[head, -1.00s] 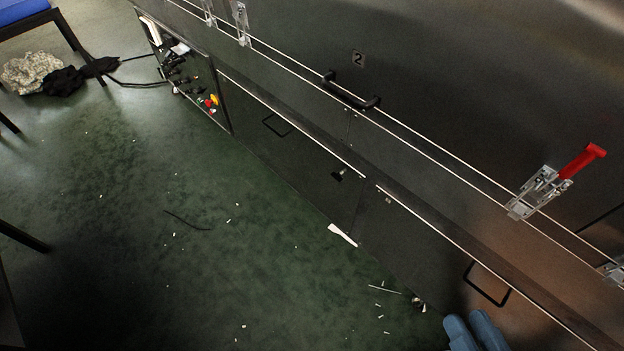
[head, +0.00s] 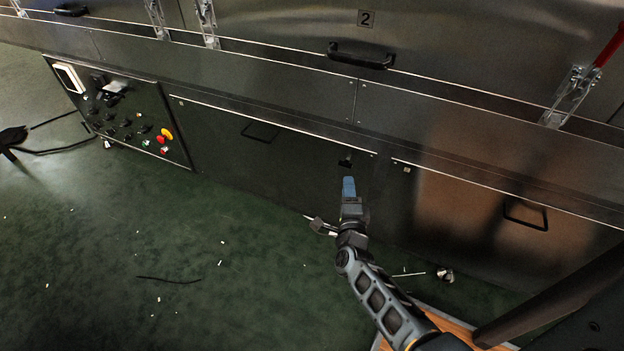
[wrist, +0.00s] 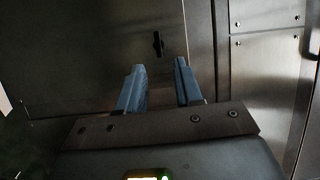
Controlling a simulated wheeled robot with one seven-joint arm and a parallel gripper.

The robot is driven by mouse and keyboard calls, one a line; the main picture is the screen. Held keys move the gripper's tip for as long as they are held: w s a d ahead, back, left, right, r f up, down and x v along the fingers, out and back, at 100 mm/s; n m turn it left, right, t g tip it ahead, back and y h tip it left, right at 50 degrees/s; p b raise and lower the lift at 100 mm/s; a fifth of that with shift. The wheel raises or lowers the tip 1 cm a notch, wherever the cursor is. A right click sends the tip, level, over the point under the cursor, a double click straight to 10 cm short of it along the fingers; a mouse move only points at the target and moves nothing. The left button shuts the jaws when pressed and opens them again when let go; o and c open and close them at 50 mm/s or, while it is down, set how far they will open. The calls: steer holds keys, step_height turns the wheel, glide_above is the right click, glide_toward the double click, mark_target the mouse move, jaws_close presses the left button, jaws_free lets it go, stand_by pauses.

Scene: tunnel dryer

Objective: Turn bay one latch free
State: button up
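A small black turn latch (head: 345,162) sits near the top right corner of a dark lower panel (head: 240,160). It also shows in the wrist view (wrist: 157,43) as an upright black piece beyond the fingertips. No bay-one label is readable. My gripper (head: 349,182) is just below the latch in the head view, its blue fingers pointing towards the panel. In the wrist view my gripper (wrist: 160,72) is open, with an empty gap between the fingers. The latch lies roughly in line with that gap and appears apart from the fingers.
The panel has a wire handle (head: 261,132). The panel to its right has another handle (head: 526,214). A control box with buttons (head: 125,115) is at left. Above are a black bar handle (head: 361,55), a "2" plate (head: 366,18) and toggle clamps (head: 570,95). Scraps lie on the green floor.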

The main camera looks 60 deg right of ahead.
steer(key=x, duration=0.8)
steer(key=shift+w+d+b, duration=0.15)
steer(key=shift+w+b, duration=0.05)
steer(key=shift+b, duration=0.25)
steer(key=shift+f, duration=0.1)
steer(key=shift+c, duration=0.5)
jaws_close()
